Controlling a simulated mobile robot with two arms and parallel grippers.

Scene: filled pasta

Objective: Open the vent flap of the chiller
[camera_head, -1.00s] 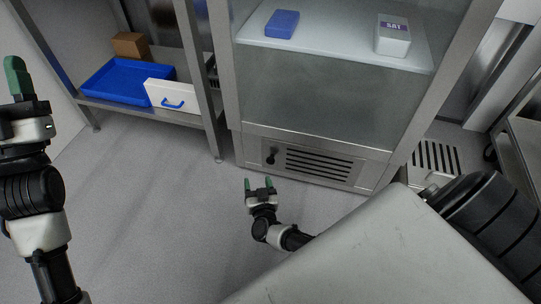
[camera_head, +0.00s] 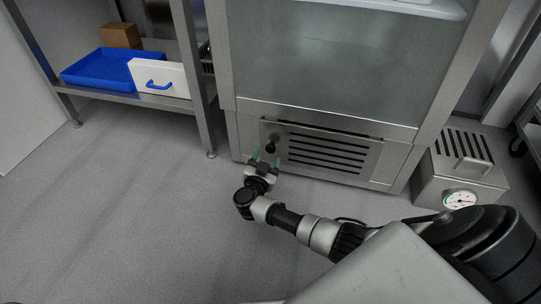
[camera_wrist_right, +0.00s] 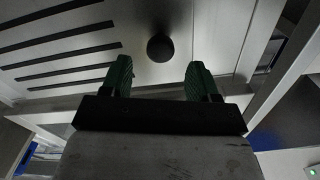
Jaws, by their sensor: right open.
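The chiller (camera_head: 335,60) stands in front of me with a slotted vent flap (camera_head: 330,152) low on its front. The flap has several dark horizontal slots and a dark round knob (camera_head: 271,147) at its left end. The flap's top edge shows a dark gap in the head view. In the right wrist view the flap (camera_wrist_right: 60,45) and the knob (camera_wrist_right: 160,47) are close ahead. My right gripper (camera_head: 264,160) is open, with green fingertips, just below the knob. In the wrist view the knob lies beyond and between the fingertips (camera_wrist_right: 159,75), apart from them. My left gripper is out of view.
A shelf at the left holds a blue tray (camera_head: 97,70), a white box with a blue handle (camera_head: 160,80) and a brown box (camera_head: 121,36). A metal box with a dial (camera_head: 462,180) stands on the floor right of the chiller. The floor (camera_head: 120,200) at left is clear.

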